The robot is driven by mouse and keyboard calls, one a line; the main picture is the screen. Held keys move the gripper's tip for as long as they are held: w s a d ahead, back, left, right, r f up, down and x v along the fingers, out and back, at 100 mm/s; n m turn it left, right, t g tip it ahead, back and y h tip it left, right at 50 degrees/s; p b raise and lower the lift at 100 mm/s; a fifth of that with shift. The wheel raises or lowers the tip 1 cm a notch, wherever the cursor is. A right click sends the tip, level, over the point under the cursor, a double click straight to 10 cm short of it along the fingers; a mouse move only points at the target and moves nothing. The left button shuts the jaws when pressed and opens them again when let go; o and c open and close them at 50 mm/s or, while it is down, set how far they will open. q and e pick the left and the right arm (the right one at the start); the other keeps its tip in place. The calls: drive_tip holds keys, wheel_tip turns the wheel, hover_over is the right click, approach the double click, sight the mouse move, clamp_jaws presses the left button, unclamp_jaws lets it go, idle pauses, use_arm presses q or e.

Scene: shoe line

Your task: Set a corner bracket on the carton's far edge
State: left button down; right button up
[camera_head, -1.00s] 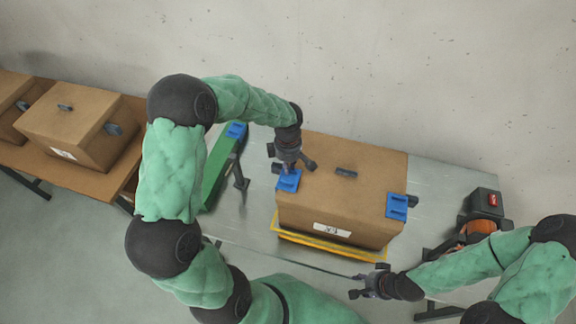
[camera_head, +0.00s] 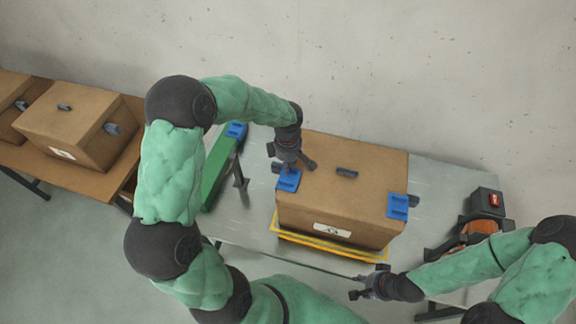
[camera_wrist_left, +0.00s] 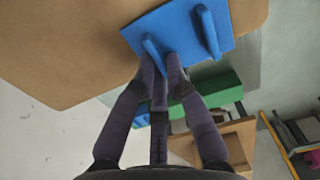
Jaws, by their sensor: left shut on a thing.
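The brown carton (camera_head: 345,190) stands upright on the table, with a white label on its front side. My left gripper (camera_head: 286,168) is at the carton's left edge, shut on a blue corner bracket (camera_head: 288,182). The left wrist view shows my fingers (camera_wrist_left: 165,68) closed on a raised rib of this bracket (camera_wrist_left: 195,30), which lies against the brown carton (camera_wrist_left: 75,45). Any small gap between them cannot be told. A second blue bracket (camera_head: 397,207) sits on the carton's right edge. My right gripper (camera_head: 357,287) is open and empty, in front of the carton's right side.
A green rack (camera_head: 218,170) left of the carton bears another blue bracket (camera_head: 237,130). A yellow frame (camera_head: 330,246) lies under the carton's front. A dark device with a red part (camera_head: 487,200) stands at right. More cartons (camera_head: 70,125) rest on a brown bench at left.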

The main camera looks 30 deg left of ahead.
idle(0.3)
use_arm(q)
drive_tip(key=c, duration=0.8)
unclamp_jaws()
drive_tip(key=shift+r+p, duration=1.75)
drive_tip(key=shift+r, duration=1.8)
